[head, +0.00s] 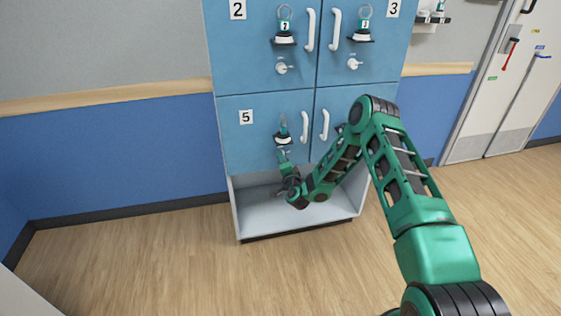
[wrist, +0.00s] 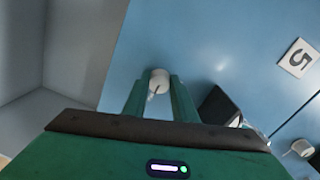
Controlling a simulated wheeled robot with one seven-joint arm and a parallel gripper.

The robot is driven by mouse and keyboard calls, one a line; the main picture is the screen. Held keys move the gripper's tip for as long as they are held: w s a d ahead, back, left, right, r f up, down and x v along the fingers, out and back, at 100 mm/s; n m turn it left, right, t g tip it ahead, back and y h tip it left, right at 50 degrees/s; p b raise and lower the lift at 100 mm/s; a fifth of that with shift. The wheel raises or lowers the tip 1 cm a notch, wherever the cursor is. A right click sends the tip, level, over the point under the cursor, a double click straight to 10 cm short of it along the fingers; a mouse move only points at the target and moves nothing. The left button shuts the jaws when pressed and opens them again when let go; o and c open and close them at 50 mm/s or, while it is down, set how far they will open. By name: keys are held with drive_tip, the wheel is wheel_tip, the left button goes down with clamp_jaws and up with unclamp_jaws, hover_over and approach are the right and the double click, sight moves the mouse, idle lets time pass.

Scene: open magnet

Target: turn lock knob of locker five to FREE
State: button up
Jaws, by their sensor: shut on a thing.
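Locker five is the blue lower left door (head: 252,150) with a white number 5 plate (head: 246,117). The plate also shows in the wrist view (wrist: 298,57). Its white lock knob (wrist: 158,80) sits between my two fingertips in the wrist view. My gripper (wrist: 157,92) is shut on this knob, one finger on each side. A thin light lever points down from the knob towards my palm. In the head view my gripper (head: 283,156) is at the door's lower part and covers the knob. The knob's markings cannot be read.
Locker five's white handle (head: 304,128) stands right of my gripper. A dark shelf with a padlock-like item (head: 283,133) is just above it. Lockers 2 and 3 are overhead, with knobs (head: 281,68) and handles. An open grey bay (head: 262,211) lies below. The floor (head: 140,255) at left is clear.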

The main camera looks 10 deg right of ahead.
drive_tip(key=shift+d+f, duration=0.1)
drive_tip(key=shift+d, duration=0.15)
drive_tip(key=o, duration=1)
drive_tip(key=shift+a, duration=0.1)
drive_tip(key=shift+o, duration=0.2)
drive_tip(key=s, duration=1)
drive_tip(key=shift+s+r, duration=0.2)
drive_tip(key=shift+s, duration=0.15)
